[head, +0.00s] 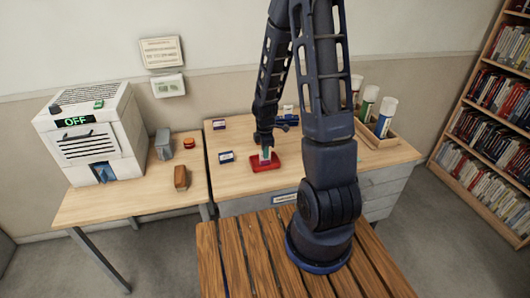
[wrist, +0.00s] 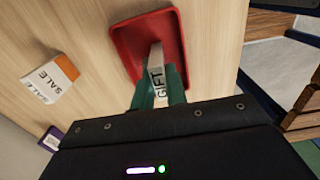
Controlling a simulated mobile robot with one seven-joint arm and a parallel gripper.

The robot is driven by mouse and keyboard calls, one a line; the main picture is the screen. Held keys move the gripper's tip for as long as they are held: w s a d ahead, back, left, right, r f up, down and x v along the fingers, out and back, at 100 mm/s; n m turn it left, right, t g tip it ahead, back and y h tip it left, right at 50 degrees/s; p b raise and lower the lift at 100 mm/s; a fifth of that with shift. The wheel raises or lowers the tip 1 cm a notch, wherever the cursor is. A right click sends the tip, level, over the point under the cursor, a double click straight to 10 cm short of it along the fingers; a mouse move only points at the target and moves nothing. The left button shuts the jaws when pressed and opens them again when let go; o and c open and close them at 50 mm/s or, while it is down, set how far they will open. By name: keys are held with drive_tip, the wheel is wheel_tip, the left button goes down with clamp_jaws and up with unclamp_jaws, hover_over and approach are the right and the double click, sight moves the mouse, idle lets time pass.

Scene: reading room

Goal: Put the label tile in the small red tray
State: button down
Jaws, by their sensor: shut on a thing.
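The small red tray (head: 277,164) lies on the right-hand wooden desk; it also shows in the wrist view (wrist: 125,38). My gripper (head: 265,151) is over the tray, pointing down. In the wrist view its green fingers (wrist: 158,90) are shut on a pale label tile (wrist: 156,60) marked GIFT. The tile is held on edge, with its far end over the tray floor. I cannot tell whether it touches the tray.
A SALE tile (wrist: 50,78) lies beside the tray; other small tiles (head: 227,157) (head: 219,124) are on the desk. A wooden rack (head: 378,141) with bottles stands at the right. A white machine (head: 90,135) marked OFF is on the left table.

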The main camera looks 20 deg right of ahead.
drive_tip(key=shift+f, duration=0.1)
drive_tip(key=c, duration=1.4)
unclamp_jaws()
drive_tip(key=s+d+r+m+t, duration=0.1)
drive_tip(key=s+r+m, duration=0.3)
drive_tip(key=r, duration=0.9)
drive_tip(key=s+d+r+m+t, duration=0.1)
drive_tip(key=s+d+r+m, duration=0.3)
drive_tip(key=r, duration=0.9)
drive_tip(key=s+r+m+t, duration=0.2)
drive_tip(key=s+r+m, duration=0.6)
drive_tip(key=s+m, duration=0.2)
drive_tip(key=shift+s+r+t, duration=0.25)
drive_tip(key=shift+s+t, duration=0.05)
drive_tip(key=shift+s, duration=0.3)
